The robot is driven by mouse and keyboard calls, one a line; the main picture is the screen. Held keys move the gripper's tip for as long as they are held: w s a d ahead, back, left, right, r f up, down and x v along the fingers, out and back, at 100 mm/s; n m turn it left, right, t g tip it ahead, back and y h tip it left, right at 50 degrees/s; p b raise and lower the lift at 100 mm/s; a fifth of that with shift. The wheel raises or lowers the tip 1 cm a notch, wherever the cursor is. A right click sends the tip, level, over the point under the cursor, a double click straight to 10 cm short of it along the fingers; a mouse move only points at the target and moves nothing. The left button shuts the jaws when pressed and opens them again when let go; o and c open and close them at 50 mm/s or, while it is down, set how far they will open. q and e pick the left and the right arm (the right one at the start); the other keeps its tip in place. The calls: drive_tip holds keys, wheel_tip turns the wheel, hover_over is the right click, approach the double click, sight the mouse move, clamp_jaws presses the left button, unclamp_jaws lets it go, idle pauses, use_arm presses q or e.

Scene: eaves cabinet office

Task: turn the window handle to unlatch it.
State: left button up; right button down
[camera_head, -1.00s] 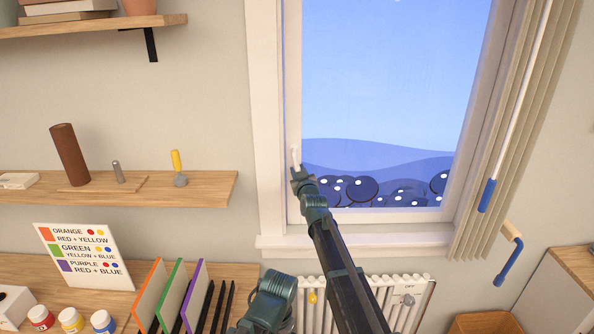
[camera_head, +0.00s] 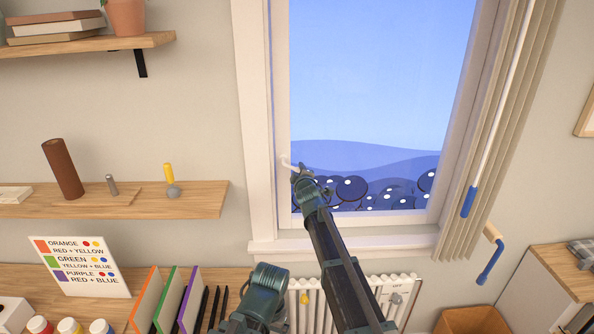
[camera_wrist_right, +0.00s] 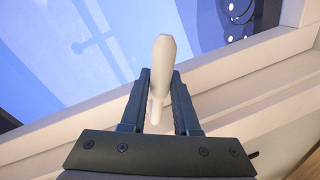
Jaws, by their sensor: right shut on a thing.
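The white window handle (camera_head: 286,160) sits on the left side of the window frame, low down. It leans to the left at its top in the head view. My right gripper (camera_head: 298,173) is shut on the handle, with its arm reaching up from the bottom. In the right wrist view the pale handle (camera_wrist_right: 163,62) stands between the two dark fingers of my right gripper (camera_wrist_right: 160,80), its rounded end sticking out past them. The base of the handle is partly hidden by the gripper. My left gripper is not in view.
The window sill (camera_head: 345,243) and a radiator (camera_head: 395,290) lie below. A wooden shelf (camera_head: 120,200) with small objects is at left. Blinds (camera_head: 500,130) and a blue-gripped crank (camera_head: 490,262) hang at right. Upright coloured panels (camera_head: 170,300) stand near my arm.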

drive_tip(key=shift+d+r+n+h+p, duration=0.15)
drive_tip(key=shift+r+n+h+p, duration=0.2)
drive_tip(key=shift+r+n+p, duration=0.45)
drive_tip(key=shift+d+r+n+h+p, duration=0.1)
drive_tip(key=shift+r+n+h+p, duration=0.3)
drive_tip(key=shift+n, duration=0.6)
drive_tip(key=shift+r, duration=0.1)
drive_tip(key=c, duration=0.7)
unclamp_jaws()
drive_tip(key=shift+o, duration=0.2)
drive_tip(key=shift+s, duration=0.1)
drive_tip(key=s+r+p, duration=0.2)
drive_tip(key=s, duration=1.1)
drive_tip(key=shift+s+r+p, duration=0.2)
drive_tip(key=shift+r+p, duration=0.1)
